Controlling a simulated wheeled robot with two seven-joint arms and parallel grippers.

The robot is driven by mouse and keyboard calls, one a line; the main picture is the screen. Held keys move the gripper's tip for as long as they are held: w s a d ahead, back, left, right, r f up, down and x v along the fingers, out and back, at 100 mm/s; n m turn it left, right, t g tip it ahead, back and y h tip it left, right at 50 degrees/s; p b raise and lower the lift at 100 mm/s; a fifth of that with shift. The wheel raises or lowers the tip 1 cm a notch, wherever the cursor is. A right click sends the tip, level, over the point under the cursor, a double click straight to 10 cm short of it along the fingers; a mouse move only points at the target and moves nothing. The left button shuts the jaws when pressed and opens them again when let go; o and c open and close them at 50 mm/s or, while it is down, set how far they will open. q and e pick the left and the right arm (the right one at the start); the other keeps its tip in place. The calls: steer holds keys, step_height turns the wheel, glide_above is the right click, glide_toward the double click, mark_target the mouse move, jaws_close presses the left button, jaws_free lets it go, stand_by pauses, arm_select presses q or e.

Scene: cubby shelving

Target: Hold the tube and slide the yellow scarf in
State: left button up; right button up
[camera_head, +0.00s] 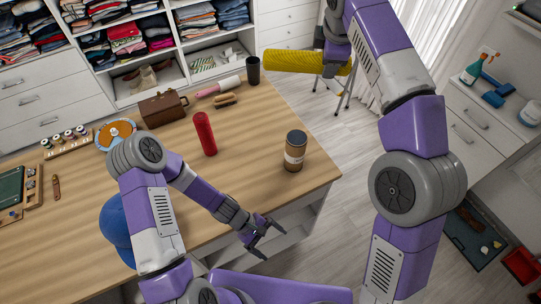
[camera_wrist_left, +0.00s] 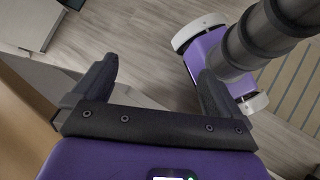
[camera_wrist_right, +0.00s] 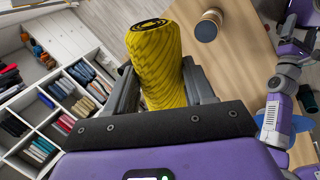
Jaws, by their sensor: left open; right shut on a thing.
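The yellow scarf (camera_head: 300,62), rolled into a textured cylinder, lies roughly level in the air beyond the table's far right corner. My right gripper (camera_wrist_right: 160,88) is shut around it; the roll (camera_wrist_right: 156,55) sticks out past the fingers in the right wrist view. The tube (camera_head: 294,154), brown with a dark top and a pale label, stands upright on the table near its right edge. It also shows in the right wrist view (camera_wrist_right: 207,29). My left gripper (camera_head: 268,238) is open and empty, below the tube in the head view, off the table's front edge.
Cubby shelves (camera_head: 165,45) line the back.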

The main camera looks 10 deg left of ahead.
arm_select(q)
steer(key=w+r+n+t+h, duration=0.1)
steer(key=w+r+n, duration=0.1)
steer(key=w, duration=0.1)
steer(key=w+d+r+n+t+h, duration=0.1)
steer(key=w+r+n+t+h, duration=0.1)
steer(key=w+r+n, duration=0.1)
steer(key=w+d+r+n+t+h, duration=0.1)
steer(key=w+r+n+h, duration=0.1)
steer(key=w, duration=0.2)
steer(key=shift+w+d+r, duration=0.1)
steer(key=shift+w+r, duration=0.05)
steer(key=shift+r, duration=0.1)
steer(key=n+t, duration=0.8)
steer(key=t, duration=0.2)
glide_toward(304, 141)
steer(key=x, duration=0.8)
steer(key=shift+w+d, duration=0.15)
steer(key=shift+w, duration=0.1)
